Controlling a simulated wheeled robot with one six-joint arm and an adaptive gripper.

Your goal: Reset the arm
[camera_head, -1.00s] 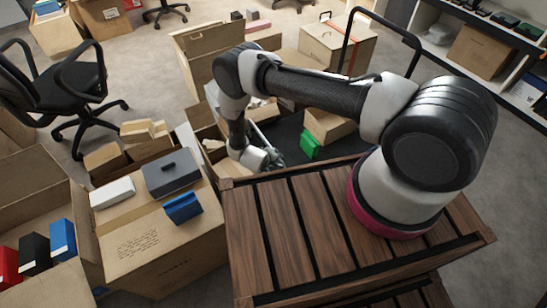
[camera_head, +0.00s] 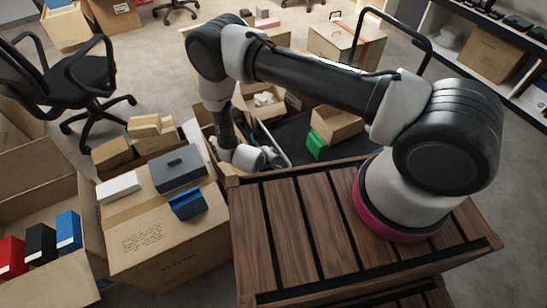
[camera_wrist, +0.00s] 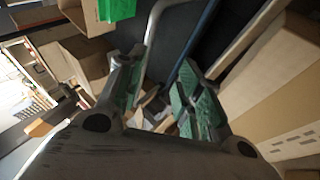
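My arm rises from its base on the wooden slatted top and bends over the left edge, with the elbow high and the forearm pointing down. In the head view my gripper is largely hidden beyond the wrist and the slatted edge. In the wrist view my gripper (camera_wrist: 165,80) has its two green-padded fingers spread apart. Nothing is held between them. Loose pieces, too blurred to name, show beyond and between the fingers.
A slatted wooden top (camera_head: 300,220) lies beneath my arm base. A green box (camera_head: 316,145) stands beside an open carton (camera_head: 338,124) on a dark surface. A large carton (camera_head: 150,235) stands left, bearing a grey box (camera_head: 178,168) and blue box (camera_head: 187,204). An office chair (camera_head: 75,80) stands farther left.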

